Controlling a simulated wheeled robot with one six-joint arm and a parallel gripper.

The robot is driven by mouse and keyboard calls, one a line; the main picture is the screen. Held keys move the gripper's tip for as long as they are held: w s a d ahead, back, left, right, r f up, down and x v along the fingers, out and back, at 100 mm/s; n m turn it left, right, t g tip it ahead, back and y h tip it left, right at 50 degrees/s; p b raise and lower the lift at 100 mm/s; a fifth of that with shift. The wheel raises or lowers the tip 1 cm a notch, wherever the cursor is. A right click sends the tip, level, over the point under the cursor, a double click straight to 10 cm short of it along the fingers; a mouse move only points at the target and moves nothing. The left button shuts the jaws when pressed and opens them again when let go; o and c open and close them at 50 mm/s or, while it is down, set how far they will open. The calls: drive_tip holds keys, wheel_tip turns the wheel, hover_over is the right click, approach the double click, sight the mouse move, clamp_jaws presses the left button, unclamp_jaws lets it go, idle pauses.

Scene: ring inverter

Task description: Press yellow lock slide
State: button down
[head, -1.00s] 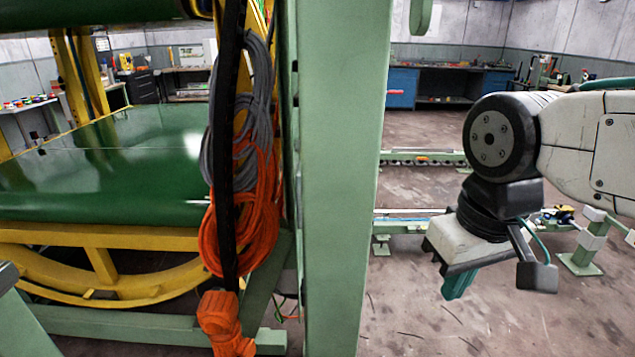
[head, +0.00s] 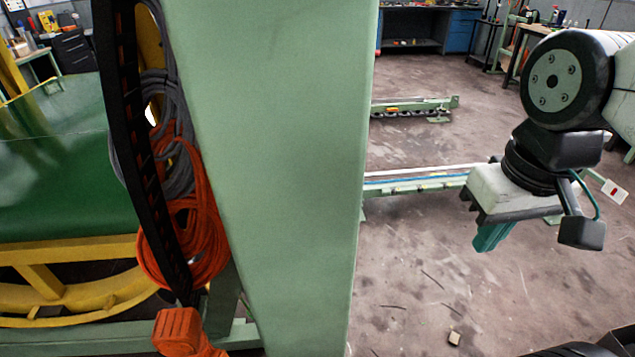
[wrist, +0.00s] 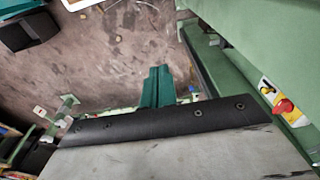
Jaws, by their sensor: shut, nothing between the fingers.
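I cannot make out a yellow lock slide for certain in either view. My gripper (head: 490,238) hangs pointing down at the right of the head view, with its teal fingers together and empty. In the wrist view the fingers (wrist: 157,86) also show closed, over open floor. At the right of the wrist view a small yellow control box with a red knob (wrist: 284,105) sits on a green beam, well apart from my fingers. Whether a lock slide is part of it is too small to tell.
A thick green post (head: 280,150) stands left of my arm. Beside it hang orange cables (head: 185,225) and a black cable chain (head: 135,130). A low green rail (head: 425,182) lies behind my gripper. The floor (head: 430,285) below is mostly clear.

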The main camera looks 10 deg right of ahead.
drive_tip(key=w+a+f+n+g+y, duration=0.1)
drive_tip(key=w+a+n+y, duration=0.4)
drive_tip(key=w, duration=0.7)
drive_tip(key=w+a+f+n+g+y, duration=0.2)
drive_tip(key=w+a+n+g+y, duration=0.2)
drive_tip(key=w+a, duration=0.5)
drive_tip(key=w+n+y, duration=0.1)
drive_tip(key=w+y, duration=0.1)
drive_tip(key=w, duration=0.1)
drive_tip(key=shift+w+a, duration=0.15)
drive_tip(key=shift+a, duration=0.05)
drive_tip(key=shift+a+f, duration=0.1)
drive_tip(key=shift+a, duration=0.05)
drive_tip(key=x, duration=0.9)
drive_tip(key=shift+a, duration=0.4)
drive_tip(key=shift+f, duration=0.1)
